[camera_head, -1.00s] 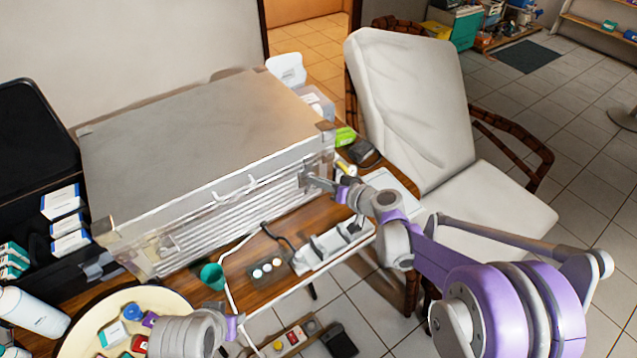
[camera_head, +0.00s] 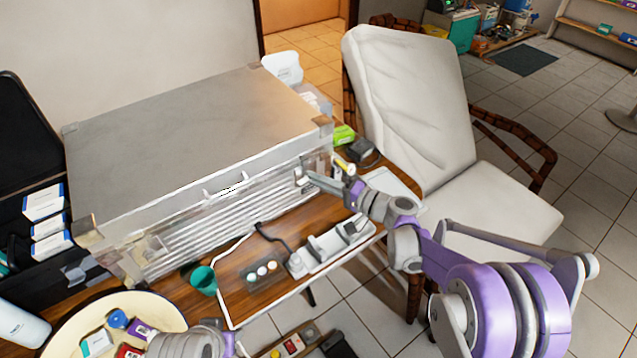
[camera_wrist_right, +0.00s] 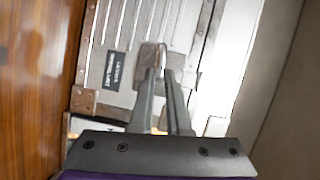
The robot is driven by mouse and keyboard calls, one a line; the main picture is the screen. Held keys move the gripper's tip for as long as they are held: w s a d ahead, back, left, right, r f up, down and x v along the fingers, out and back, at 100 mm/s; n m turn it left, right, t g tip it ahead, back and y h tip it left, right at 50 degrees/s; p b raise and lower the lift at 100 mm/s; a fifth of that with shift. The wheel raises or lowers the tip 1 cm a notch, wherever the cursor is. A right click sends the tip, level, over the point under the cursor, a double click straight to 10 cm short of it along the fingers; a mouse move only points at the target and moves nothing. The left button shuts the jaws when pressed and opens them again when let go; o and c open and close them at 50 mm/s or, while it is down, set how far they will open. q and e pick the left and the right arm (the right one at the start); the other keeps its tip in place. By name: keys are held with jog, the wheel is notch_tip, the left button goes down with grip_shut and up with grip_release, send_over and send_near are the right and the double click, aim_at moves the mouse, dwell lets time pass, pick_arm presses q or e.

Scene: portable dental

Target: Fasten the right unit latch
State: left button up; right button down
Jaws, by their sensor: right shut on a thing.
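The silver dental unit case (camera_head: 190,130) stands closed on the wooden table, its ribbed front facing me. My right gripper (camera_head: 306,177) is at the right end of that front and is shut on the right unit latch (camera_head: 300,173). In the right wrist view the fingers of my right gripper (camera_wrist_right: 164,75) close around the metal latch (camera_wrist_right: 151,56), beside a small dark label (camera_wrist_right: 113,69). The fingers partly hide the latch, so I cannot tell if it is hooked. My left gripper is out of view; only part of my left arm shows at the bottom.
A holder (camera_head: 330,246) with a cable, a teal cup (camera_head: 203,280) and a round cream tray (camera_head: 60,335) with small boxes lie in front of the case. A cream chair (camera_head: 415,110) stands right of the table. Open floor lies further right.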

jog(key=shift+f+m+b, duration=0.15)
jog(key=shift+m+b, duration=0.15)
jog(key=shift+m, duration=0.3)
jog(key=shift+m+y, duration=0.3)
jog(key=c, duration=0.9)
grip_release()
jog(key=v, duration=1.1)
jog(key=shift+a, duration=0.1)
